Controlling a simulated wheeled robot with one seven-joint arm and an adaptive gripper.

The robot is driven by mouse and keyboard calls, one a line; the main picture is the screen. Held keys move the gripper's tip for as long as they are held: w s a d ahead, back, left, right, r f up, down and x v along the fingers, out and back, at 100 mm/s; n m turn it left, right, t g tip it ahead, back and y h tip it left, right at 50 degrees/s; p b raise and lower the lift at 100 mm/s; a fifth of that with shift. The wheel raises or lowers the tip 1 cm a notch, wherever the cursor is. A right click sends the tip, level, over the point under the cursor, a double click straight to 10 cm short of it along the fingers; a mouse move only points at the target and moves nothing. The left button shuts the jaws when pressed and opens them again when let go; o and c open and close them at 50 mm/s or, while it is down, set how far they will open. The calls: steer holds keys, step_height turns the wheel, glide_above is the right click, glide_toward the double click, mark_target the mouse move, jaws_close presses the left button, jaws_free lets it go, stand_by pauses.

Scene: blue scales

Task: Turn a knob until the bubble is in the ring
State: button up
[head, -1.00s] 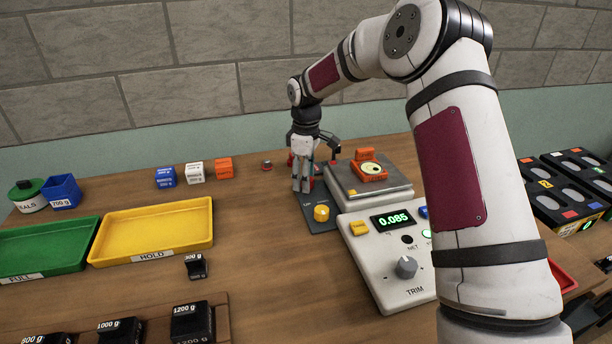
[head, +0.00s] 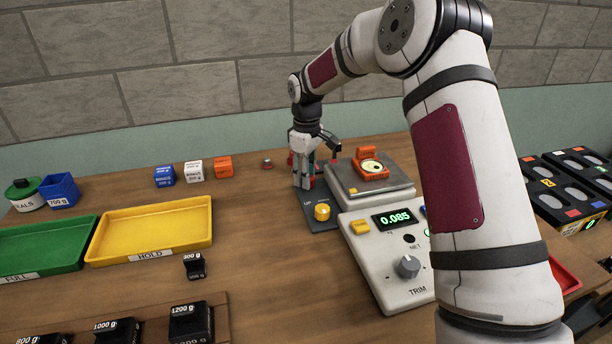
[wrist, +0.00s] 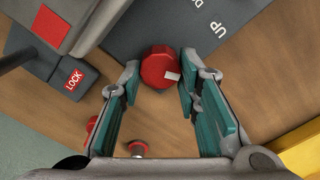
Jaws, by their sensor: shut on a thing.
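My gripper (wrist: 160,78) points down with its teal-padded fingers on either side of a red knob (wrist: 160,66) and is shut on it. The knob has a white mark and sits at the edge of a dark grey plate (wrist: 205,60) lettered "UP". In the head view my gripper (head: 304,184) is at the left of the scale and mostly hides this knob. A yellow knob (head: 321,212) stands nearer on the same plate. The round bubble level (head: 371,166) sits in an orange block on the scale; its bubble is too small to place against the ring.
A grey LOCK block (wrist: 72,80) is beside my left finger in the wrist view. The scale pan (head: 352,190) and display box (head: 380,270), reading 0.085, are to the right. A yellow HOLD tray (head: 150,232) is at the left. Open wood lies between.

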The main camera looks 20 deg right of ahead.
steer(key=m+b, duration=0.1)
steer(key=m, duration=0.3)
steer(key=shift+w, duration=0.1)
steer(key=shift+d+m+b, duration=0.15)
steer(key=shift+m+b, duration=0.45)
steer(key=shift+m, duration=1.2)
steer(key=o, duration=1.1)
steer(key=shift+o, duration=0.2)
step_height(320, 180, up, 12)
